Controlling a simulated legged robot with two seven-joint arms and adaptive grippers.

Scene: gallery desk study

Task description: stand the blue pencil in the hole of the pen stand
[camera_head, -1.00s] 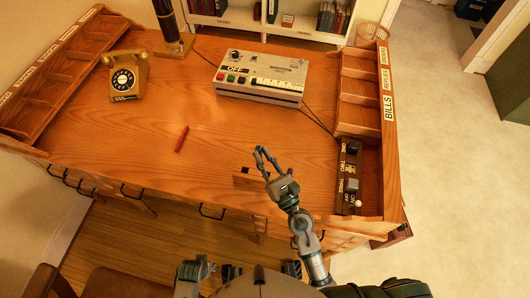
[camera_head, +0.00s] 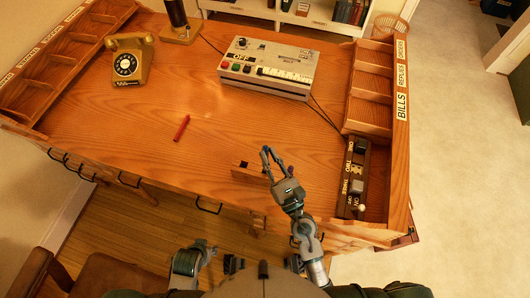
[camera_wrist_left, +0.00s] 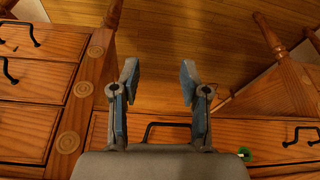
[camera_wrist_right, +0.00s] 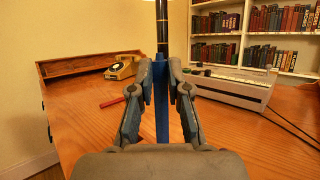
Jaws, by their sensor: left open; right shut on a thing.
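My right gripper (camera_head: 272,152) is shut on the blue pencil (camera_wrist_right: 162,112), which stands about upright between its fingers in the right wrist view. In the head view only a small bluish bit (camera_head: 290,170) shows at the fingers, probably the pencil; its lower end is hidden. The pen stand (camera_head: 247,176), a small wooden block with a dark square hole in its top, is just left of the right gripper at the desk's front. The pencil is apart from the hole. My left gripper (camera_wrist_left: 158,80) is open and empty, in front of the desk drawers.
A red pencil (camera_head: 181,128) lies on the desk (camera_head: 140,130). A yellow telephone (camera_head: 130,62) and a grey button box (camera_head: 268,70) stand farther back. A switch panel (camera_head: 354,175) and wooden compartments (camera_head: 371,85) bound the right side.

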